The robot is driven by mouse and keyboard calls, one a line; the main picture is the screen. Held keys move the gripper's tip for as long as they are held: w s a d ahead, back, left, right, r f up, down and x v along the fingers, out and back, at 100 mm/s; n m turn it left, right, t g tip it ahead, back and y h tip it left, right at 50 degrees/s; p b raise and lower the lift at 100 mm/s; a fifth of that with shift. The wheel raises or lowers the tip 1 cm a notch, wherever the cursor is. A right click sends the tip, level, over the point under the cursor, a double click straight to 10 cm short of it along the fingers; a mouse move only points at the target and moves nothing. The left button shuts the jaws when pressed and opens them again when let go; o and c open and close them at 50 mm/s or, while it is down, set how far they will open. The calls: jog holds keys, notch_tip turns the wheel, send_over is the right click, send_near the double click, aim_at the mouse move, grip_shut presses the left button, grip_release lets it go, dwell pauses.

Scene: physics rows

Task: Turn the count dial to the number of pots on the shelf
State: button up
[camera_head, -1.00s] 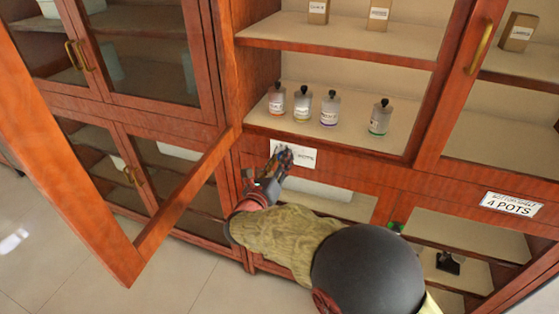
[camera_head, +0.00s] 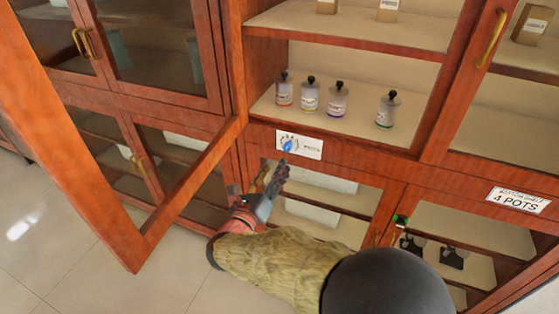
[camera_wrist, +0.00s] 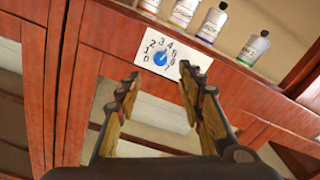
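The count dial is a blue knob (camera_wrist: 161,58) on a white plate (camera_head: 313,147) with a ring of numbers, fixed to the red-brown rail under the open shelf. Its pointer direction is too small to read surely. My gripper (camera_wrist: 160,77) is open and empty, its fingers apart just below the dial and not on the knob. In the head view my gripper (camera_head: 274,178) is below and left of the plate. A sign (camera_head: 517,199) at the right reads "4 POTS", with small "bottom shelf" text above. Dark objects (camera_head: 453,257) stand behind the lower right glass, partly hidden.
Several small labelled bottles (camera_head: 336,100) stand on the shelf above the dial. An open cabinet door (camera_head: 75,160) juts out at the left. The floor (camera_head: 60,245) at left is clear.

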jog(key=shift+v, duration=1.1)
